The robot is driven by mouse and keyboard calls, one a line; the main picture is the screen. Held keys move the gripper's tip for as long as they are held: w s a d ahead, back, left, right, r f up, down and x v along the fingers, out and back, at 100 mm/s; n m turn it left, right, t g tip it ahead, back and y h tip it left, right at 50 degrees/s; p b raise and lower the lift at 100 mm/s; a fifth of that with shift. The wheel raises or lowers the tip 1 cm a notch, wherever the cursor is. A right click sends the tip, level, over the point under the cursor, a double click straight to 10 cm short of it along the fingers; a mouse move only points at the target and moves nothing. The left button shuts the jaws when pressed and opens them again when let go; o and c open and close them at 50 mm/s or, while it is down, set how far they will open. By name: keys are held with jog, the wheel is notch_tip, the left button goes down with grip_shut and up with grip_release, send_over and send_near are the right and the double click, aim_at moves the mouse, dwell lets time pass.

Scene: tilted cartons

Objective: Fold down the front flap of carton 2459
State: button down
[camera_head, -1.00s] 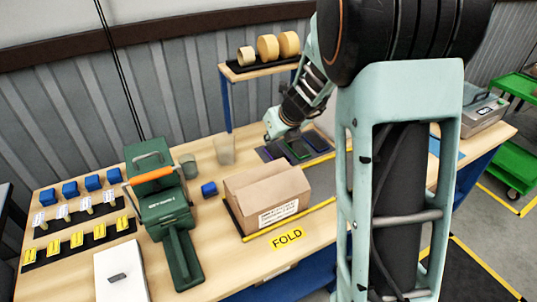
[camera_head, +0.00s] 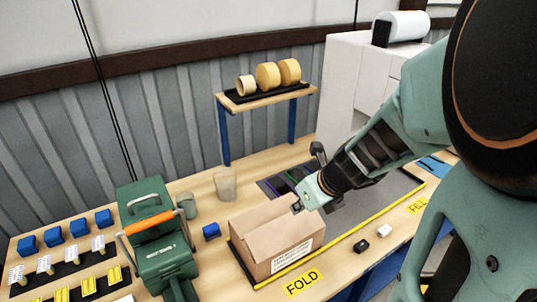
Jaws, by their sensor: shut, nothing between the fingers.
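A brown cardboard carton (camera_head: 262,243) sits on the table, left of the arm, inside a yellow-edged area by the FOLD sign. A white label is on its near right side; its print is too small to read. Part of its top shows as slanted cardboard panels, and I cannot tell which one is the front flap. My gripper (camera_head: 297,208) is shut and empty at the carton's far right top edge. I cannot tell whether it touches the cardboard. The gripper and wrist cover the area just behind that corner.
A yellow FOLD sign (camera_head: 303,283) lies in front of the carton. A green machine (camera_head: 163,245) with an orange handle and a small blue block (camera_head: 211,231) stand to its left. A beige cup (camera_head: 225,184) stands behind it. Black and white small items lie to the right.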

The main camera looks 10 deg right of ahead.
aim_at(280, 219)
jog(key=b+x, duration=0.8)
jog(key=x, duration=0.2)
jog(key=shift+f, duration=0.25)
jog(key=shift+w+a+f+b, duration=0.2)
jog(key=shift+w+f+b, duration=0.2)
jog(key=shift+f+b, duration=0.1)
jog(key=shift+w+a+f+p, duration=0.2)
jog(key=shift+w+f, duration=0.25)
jog(key=shift+f, duration=0.05)
jog(key=shift+w+a+f+p, duration=0.15)
jog(key=shift+w+a+f, duration=0.05)
jog(key=shift+w+f, duration=0.3)
jog(key=shift+r, duration=0.15)
jog(key=shift+r+p, duration=0.75)
jog(key=shift+p, duration=0.15)
jog(key=shift+r, duration=0.1)
